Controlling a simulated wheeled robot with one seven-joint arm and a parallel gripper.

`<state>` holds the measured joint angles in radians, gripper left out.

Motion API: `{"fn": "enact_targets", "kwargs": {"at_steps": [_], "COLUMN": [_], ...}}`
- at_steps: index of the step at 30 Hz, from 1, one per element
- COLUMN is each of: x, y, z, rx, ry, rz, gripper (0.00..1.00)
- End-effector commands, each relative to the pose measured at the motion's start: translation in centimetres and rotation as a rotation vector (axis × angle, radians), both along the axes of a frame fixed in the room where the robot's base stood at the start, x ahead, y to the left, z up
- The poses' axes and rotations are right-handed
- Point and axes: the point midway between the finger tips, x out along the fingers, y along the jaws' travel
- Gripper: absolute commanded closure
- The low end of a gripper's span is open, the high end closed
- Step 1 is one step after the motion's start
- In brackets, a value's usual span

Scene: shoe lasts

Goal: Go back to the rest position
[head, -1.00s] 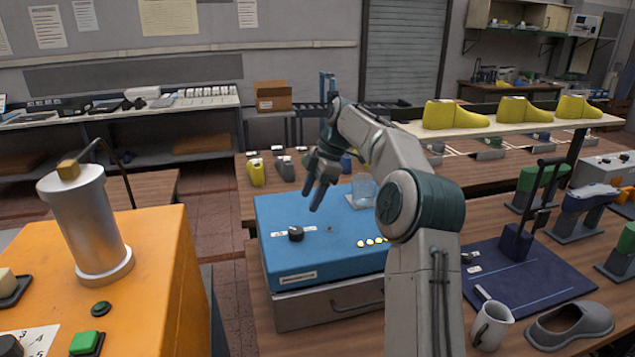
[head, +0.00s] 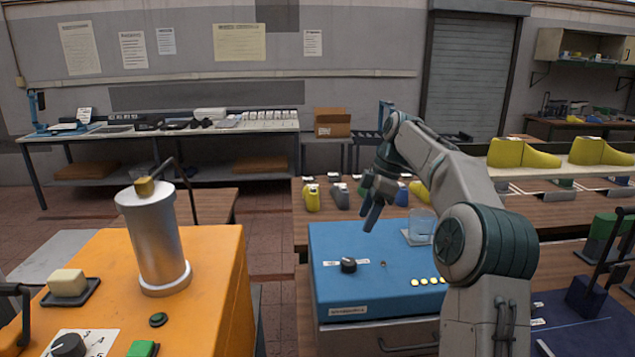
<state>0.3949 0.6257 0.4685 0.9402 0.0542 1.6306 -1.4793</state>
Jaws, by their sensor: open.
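My gripper (head: 370,210) hangs above the blue box (head: 345,285) in the middle of the head view. It points down and to the left. Its fingers look apart and hold nothing. It is clear of the box top, above the black knob (head: 348,265) and left of the clear glass (head: 421,226). My arm is bent, rising from the lower right and reaching back to the gripper.
At left stands an orange machine (head: 215,290) with a metal cylinder (head: 155,240). Yellow shoe lasts (head: 524,155) sit on a raised shelf at right. Small lasts (head: 311,196) stand behind the blue box.

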Motion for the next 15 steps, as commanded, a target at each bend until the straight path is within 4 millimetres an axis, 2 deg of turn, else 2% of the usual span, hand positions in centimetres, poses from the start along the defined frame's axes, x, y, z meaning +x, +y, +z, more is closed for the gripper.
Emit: {"fn": "enact_targets", "kwargs": {"at_steps": [1,3,6,11,15], "x": [-1.2,-2.9,-5.4,-10.0,-14.5], "y": [1.3,2.6,3.8,5.0,5.4], "z": [0.6,1.0,1.3,1.2,0.7], "rx": [-0.034,-0.078,-0.133,-0.197,-0.227], "ry": [0.007,0.018,0.026,0.021,0.007], "rz": [-0.039,-0.118,-0.24,-0.444,-0.632], "gripper": [0.42,0.42,0.42,0.42,0.42]}}
